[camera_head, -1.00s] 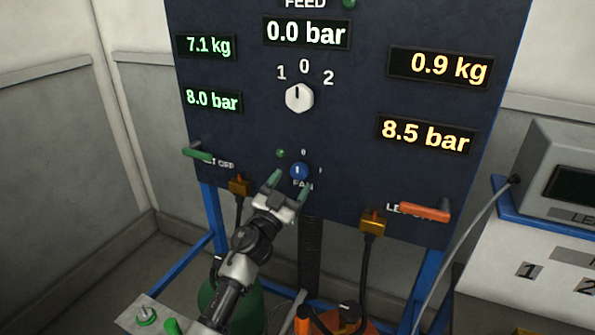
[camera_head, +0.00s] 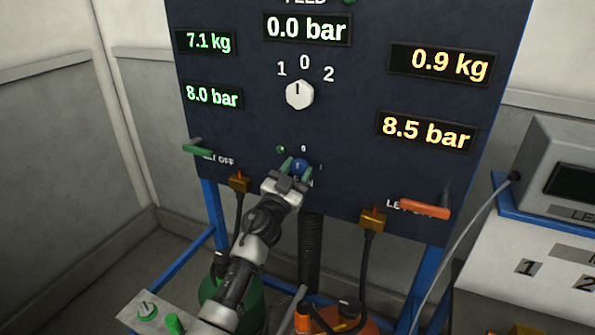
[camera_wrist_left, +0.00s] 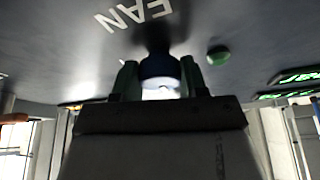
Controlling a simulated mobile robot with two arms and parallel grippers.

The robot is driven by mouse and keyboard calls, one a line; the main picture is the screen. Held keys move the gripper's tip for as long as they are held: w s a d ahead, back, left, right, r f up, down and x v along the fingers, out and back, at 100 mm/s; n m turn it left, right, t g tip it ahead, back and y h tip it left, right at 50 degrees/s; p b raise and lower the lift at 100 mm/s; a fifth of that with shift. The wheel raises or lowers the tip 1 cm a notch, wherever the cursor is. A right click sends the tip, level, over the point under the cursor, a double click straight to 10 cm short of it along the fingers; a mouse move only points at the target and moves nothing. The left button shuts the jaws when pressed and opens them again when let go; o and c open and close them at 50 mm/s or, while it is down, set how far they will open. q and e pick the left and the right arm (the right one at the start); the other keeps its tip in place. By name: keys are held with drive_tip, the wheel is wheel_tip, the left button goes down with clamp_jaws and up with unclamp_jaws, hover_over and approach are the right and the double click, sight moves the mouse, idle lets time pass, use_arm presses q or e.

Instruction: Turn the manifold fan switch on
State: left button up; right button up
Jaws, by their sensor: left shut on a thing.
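The fan switch (camera_head: 300,167) is a small round blue knob low on the dark panel (camera_head: 340,160). It shows in the left wrist view as a blue knob (camera_wrist_left: 160,70) below the FAN lettering. My left gripper (camera_head: 293,168) reaches up to it, with one green-tipped finger on each side. In the left wrist view the fingers (camera_wrist_left: 160,80) are closed around the knob. The knob's pointer is partly hidden, so I cannot tell its exact setting. A small green lamp (camera_head: 280,149) sits up and left of the knob. My right gripper is not in view.
A white feed selector (camera_head: 299,95) is above the fan knob. A green lever (camera_head: 197,150) is at the left and an orange lever (camera_head: 425,209) at the right. Brass fittings with black hoses hang below the panel. A grey instrument (camera_head: 565,180) stands far right.

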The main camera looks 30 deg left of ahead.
use_arm(q)
drive_tip(key=shift+m, duration=0.4)
drive_tip(key=m+h+p, duration=0.1)
drive_tip(key=m, duration=0.2)
drive_tip(key=m+g+h+p, duration=0.1)
drive_tip(key=m+h+p, duration=0.1)
drive_tip(key=m, duration=0.1)
drive_tip(key=shift+a+r, duration=0.1)
drive_tip(key=shift+r, duration=0.1)
drive_tip(key=m+g+p, duration=0.1)
drive_tip(key=m, duration=0.2)
drive_tip(key=m+g+h+p, duration=0.1)
drive_tip(key=m+p, duration=0.1)
drive_tip(key=shift+r+m+h+p, duration=0.1)
drive_tip(key=shift+m+h+p, duration=0.2)
drive_tip(key=shift+m, duration=0.1)
drive_tip(key=m+g+p, duration=0.1)
drive_tip(key=m+p, duration=0.2)
drive_tip(key=m+g+p, duration=0.1)
drive_tip(key=m+p, duration=0.2)
drive_tip(key=shift+r+g, duration=0.1)
drive_tip(key=shift+g, duration=0.2)
drive_tip(key=shift+m+g+p, duration=0.3)
drive_tip(key=shift+m+p, duration=0.4)
drive_tip(key=shift+p, duration=0.15)
drive_tip(key=shift+f+m+p, duration=0.2)
drive_tip(key=shift+m+p, duration=0.15)
drive_tip(key=shift+m, duration=0.05)
drive_tip(key=shift+s+f, duration=0.1)
drive_tip(key=o, duration=0.9)
